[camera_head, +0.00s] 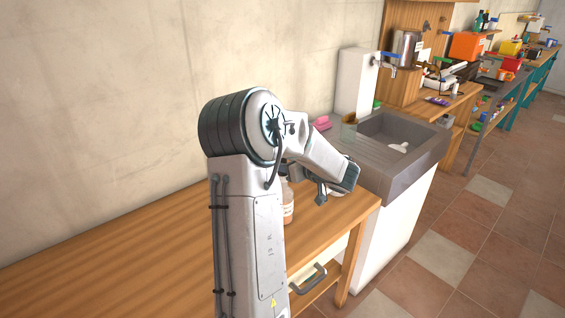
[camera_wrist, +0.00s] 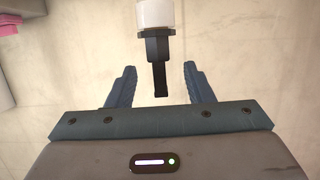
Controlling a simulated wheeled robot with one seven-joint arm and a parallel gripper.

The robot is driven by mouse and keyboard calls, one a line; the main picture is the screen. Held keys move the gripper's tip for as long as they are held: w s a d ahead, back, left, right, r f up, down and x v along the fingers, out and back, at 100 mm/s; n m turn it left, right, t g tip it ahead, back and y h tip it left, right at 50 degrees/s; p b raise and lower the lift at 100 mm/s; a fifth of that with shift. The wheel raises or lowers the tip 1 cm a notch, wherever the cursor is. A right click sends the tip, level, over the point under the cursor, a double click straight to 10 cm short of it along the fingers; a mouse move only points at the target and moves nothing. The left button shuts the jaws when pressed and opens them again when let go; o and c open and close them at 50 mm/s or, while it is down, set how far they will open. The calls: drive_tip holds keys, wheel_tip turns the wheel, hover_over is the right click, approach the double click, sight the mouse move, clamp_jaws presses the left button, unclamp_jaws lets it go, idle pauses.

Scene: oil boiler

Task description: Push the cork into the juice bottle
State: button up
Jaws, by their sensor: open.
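A small bottle (camera_head: 288,207) with a pale label and brownish contents stands on the wooden table, partly hidden behind my arm in the head view. Its top is hidden, and I cannot make out a cork. My gripper (camera_wrist: 160,66) is open in the wrist view, with its two blue fingers apart. A dark narrow piece under a white cylinder (camera_wrist: 155,13) appears between and beyond the fingers; I cannot tell what it is or whether it touches them. In the head view my wrist hangs right of the bottle, above the table's right end.
The wooden table (camera_head: 120,245) is bare on the left. A grey sink (camera_head: 385,165) adjoins its right end, with a pink item (camera_head: 322,122) behind. A white water tank (camera_head: 355,80) and steel container (camera_head: 406,50) stand further back. A wall runs behind the table.

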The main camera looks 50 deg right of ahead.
drive_tip(key=v, duration=1.2)
drive_tip(key=shift+b, duration=0.4)
drive_tip(key=shift+w+a, duration=0.1)
drive_tip(key=w+a+r+m+g+h, duration=0.1)
drive_tip(key=w+r+h, duration=0.1)
drive_tip(key=w, duration=0.4)
drive_tip(key=w+a+r+h, duration=0.2)
drive_tip(key=w, duration=0.4)
drive_tip(key=w+a+f+m+g, duration=0.1)
drive_tip(key=w+a+g, duration=0.3)
drive_tip(key=a, duration=0.8)
drive_tip(key=s+a+f+n+g+y, duration=0.1)
drive_tip(key=s+a, duration=0.3)
drive_tip(key=a, duration=0.6)
drive_tip(key=s+a+f+n+g+y, duration=0.2)
drive_tip(key=s+a+f+g+y, duration=0.1)
drive_tip(key=a, duration=0.7)
drive_tip(key=s+a+f+n+g+y, duration=0.1)
drive_tip(key=s+a+f+g+y, duration=0.1)
drive_tip(key=a, duration=0.8)
drive_tip(key=s+y, duration=0.1)
drive_tip(key=s, duration=0.1)
drive_tip(key=shift+s+f, duration=0.3)
